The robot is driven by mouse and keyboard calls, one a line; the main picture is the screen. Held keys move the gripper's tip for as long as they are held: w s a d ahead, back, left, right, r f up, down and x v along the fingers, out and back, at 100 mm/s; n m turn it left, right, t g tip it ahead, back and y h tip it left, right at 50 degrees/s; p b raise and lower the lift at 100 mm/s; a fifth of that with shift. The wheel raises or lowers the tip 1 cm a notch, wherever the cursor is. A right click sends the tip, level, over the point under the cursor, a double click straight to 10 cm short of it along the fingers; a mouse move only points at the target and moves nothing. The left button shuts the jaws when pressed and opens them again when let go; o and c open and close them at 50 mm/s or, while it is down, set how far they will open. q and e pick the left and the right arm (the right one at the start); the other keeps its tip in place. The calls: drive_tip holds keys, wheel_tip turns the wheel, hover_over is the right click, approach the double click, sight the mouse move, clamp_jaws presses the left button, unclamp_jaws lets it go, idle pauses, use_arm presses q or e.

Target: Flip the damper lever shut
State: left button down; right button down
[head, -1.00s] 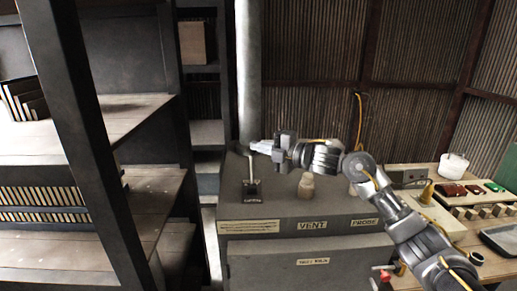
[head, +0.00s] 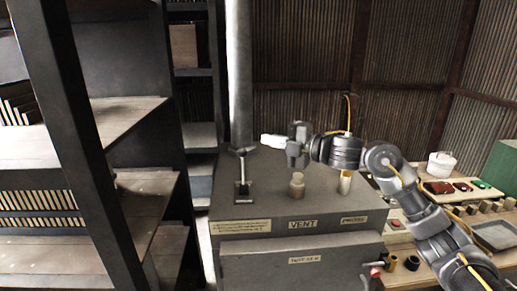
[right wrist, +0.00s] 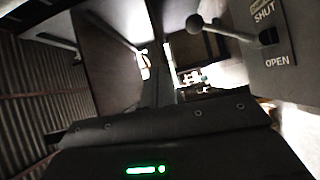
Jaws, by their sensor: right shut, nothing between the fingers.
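The damper lever (head: 242,168) stands roughly upright on its dark base on top of the grey cabinet (head: 285,200). In the right wrist view its ball knob (right wrist: 195,23) and rod show at the upper right, beside a plate (right wrist: 268,35) marked SHUT and OPEN. The rod meets the plate between the two words; I cannot tell which setting it is at. My right gripper (head: 272,140) is shut and empty, just right of the lever's top and a little higher in the head view, apart from it. My left gripper is not in view.
A vertical pipe (head: 239,75) rises behind the lever. A pale knob (head: 297,184) and a brass-coloured post (head: 344,182) stand on the cabinet under my right arm. Dark shelving (head: 80,80) fills the left. A workbench with a switch panel (head: 455,190) is at the right.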

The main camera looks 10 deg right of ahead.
drive_tip(key=d, duration=0.1)
drive_tip(key=s+d+r+b, duration=0.1)
drive_tip(key=s+d, duration=0.1)
drive_tip(key=shift+d+r, duration=0.35)
